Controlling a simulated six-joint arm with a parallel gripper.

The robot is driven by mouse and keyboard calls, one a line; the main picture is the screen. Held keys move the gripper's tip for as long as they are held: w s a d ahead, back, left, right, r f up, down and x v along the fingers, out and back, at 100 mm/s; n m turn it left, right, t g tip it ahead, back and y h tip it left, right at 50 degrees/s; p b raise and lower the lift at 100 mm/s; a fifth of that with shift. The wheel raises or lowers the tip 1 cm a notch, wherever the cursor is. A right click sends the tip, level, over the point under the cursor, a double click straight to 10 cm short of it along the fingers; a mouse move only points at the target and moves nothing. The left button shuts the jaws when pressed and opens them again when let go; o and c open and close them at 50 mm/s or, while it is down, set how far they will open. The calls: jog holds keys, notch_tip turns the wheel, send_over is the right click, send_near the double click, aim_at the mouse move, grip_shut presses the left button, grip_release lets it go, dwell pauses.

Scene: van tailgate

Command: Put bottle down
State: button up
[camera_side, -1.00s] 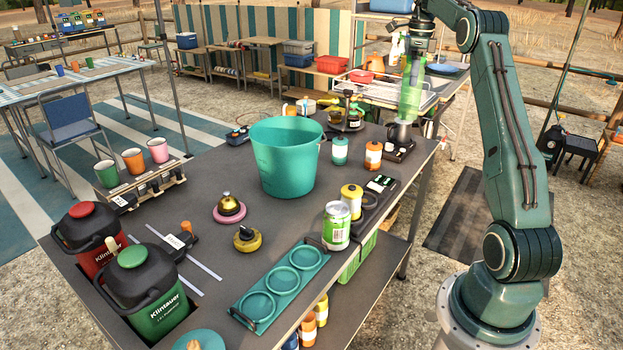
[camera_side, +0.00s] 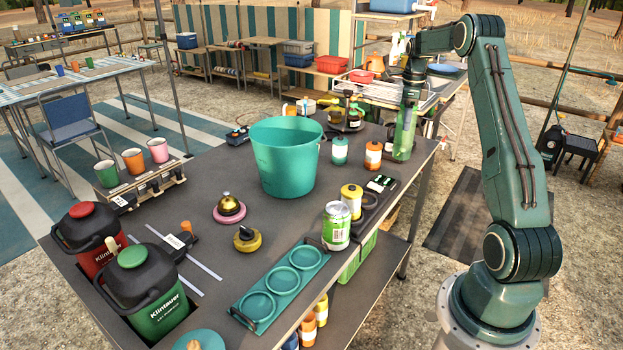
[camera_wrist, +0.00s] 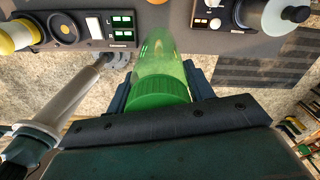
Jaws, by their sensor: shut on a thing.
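A green translucent bottle (camera_side: 404,137) is upright in my gripper (camera_side: 409,104) near the back right edge of the dark table (camera_side: 300,226). In the side view its lower end is at the tabletop; I cannot tell for certain whether it touches. In the wrist view the bottle (camera_wrist: 162,62) points away between the jaws, with its green ribbed cap (camera_wrist: 160,92) nearest the camera. My gripper (camera_wrist: 160,88) is shut on the bottle near the cap.
A large teal bucket (camera_side: 285,160) stands mid-table. Dark panels with small displays (camera_wrist: 120,30) lie close by. A green can (camera_side: 336,226) stands nearer the front.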

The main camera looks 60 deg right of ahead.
aim_at(405, 137)
jog(key=shift+f, duration=3.4)
jog(key=o, duration=1.2)
jog(key=shift+o, duration=0.2)
notch_tip(405, 137, up, 12)
jog(key=shift+r, duration=0.2)
jog(key=shift+a, duration=0.1)
